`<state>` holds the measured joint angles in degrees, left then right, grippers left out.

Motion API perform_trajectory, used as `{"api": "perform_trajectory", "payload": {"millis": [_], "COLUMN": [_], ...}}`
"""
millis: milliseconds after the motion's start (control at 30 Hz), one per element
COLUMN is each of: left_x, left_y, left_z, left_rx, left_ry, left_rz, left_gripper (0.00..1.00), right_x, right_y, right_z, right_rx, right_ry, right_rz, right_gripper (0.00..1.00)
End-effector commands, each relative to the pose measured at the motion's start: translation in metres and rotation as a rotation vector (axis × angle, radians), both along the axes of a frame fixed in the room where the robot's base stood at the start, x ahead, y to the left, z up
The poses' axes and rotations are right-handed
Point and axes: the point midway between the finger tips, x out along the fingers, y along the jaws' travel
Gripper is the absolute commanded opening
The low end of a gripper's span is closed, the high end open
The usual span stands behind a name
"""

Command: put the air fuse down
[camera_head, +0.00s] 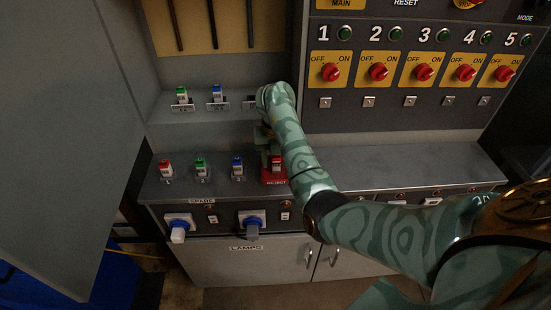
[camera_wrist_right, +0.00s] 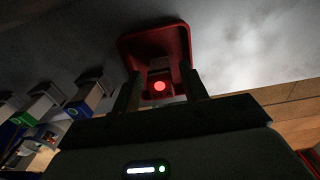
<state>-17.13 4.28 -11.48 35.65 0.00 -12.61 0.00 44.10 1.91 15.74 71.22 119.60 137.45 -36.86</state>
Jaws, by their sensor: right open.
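My right gripper (camera_head: 267,140) is above the red tray (camera_head: 284,180) marked REJECT on the grey counter. A small fuse (camera_head: 275,163) with a dark body and a reddish part stands in that tray. Which fuse is the air fuse I cannot tell from its label. In the right wrist view my right gripper (camera_wrist_right: 160,92) is open, with one dark finger on each side of a glowing red light (camera_wrist_right: 159,87) in the red tray (camera_wrist_right: 183,45). The fingers stand apart; whether they touch the fuse is too dark to tell. My left gripper is not in view.
Red (camera_head: 166,168), green (camera_head: 200,166) and blue (camera_head: 237,168) fuses stand left of the tray. The shelf above holds a green-topped fuse (camera_head: 181,95) and a blue-topped fuse (camera_head: 216,93). Red switches (camera_head: 331,72) line the right panel. The counter's right part (camera_head: 400,170) is clear.

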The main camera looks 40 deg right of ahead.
Motion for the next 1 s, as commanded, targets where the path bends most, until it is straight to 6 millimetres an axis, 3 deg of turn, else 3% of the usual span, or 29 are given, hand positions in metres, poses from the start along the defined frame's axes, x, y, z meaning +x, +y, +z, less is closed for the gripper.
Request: {"api": "perform_trajectory", "payload": {"millis": [167, 400, 600, 1000], "left_x": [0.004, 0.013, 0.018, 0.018], "left_y": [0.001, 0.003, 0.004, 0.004], "left_z": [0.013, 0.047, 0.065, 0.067], "left_rx": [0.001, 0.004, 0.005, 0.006], "left_ry": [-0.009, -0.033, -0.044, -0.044], "left_rz": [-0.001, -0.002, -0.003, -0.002], "left_gripper": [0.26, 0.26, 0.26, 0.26], "right_x": [0.000, 0.000, 0.000, 0.000], "right_y": [0.000, 0.000, 0.000, 0.000], "right_z": [0.023, 0.084, 0.116, 0.122], "right_rx": [-0.001, -0.001, -0.001, 0.000], "right_ry": [-0.004, -0.005, -0.003, 0.001], "right_rz": [-0.001, 0.000, 0.001, 0.000], "right_gripper": [0.44, 0.44, 0.44, 0.44]}}
